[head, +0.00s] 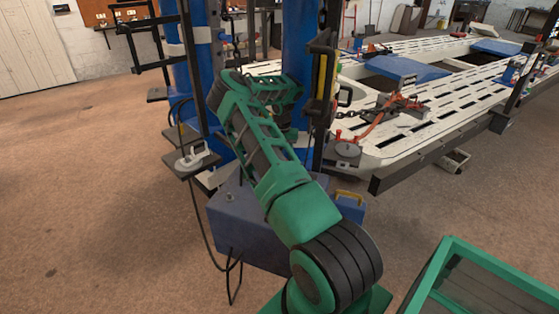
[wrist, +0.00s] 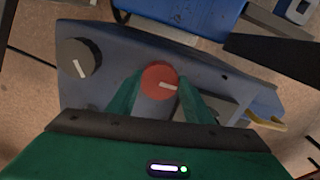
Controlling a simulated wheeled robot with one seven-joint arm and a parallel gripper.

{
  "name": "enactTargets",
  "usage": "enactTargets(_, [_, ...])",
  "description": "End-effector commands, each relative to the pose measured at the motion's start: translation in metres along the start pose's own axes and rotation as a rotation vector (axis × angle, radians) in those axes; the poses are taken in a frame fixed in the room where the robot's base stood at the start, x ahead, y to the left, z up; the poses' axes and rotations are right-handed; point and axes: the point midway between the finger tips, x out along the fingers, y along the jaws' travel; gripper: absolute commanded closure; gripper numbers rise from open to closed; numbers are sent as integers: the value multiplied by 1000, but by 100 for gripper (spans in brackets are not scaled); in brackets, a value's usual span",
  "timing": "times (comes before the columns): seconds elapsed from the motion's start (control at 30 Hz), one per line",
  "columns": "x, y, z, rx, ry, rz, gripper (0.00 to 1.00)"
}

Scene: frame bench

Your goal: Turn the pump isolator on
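In the head view the box (head: 245,225) stands at the foot of the blue column; my arm hides the red knob and fingertips.
A blue post (head: 299,50) and dark upright parts rise behind the box. A yellow handle (head: 349,194) is to its right, also in the wrist view (wrist: 265,123). Cables hang at its left. A slotted white bench (head: 440,110) is at right; floor at left is clear.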

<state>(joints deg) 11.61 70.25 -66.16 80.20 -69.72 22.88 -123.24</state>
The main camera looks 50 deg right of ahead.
Motion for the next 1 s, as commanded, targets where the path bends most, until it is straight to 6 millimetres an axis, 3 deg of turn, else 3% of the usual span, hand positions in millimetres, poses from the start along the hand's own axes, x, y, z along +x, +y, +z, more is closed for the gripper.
enactTargets(0.47, [-1,7,-2,50,1,8,76])
enactTargets(1.0, [-1,4,0,493,2,11,76])
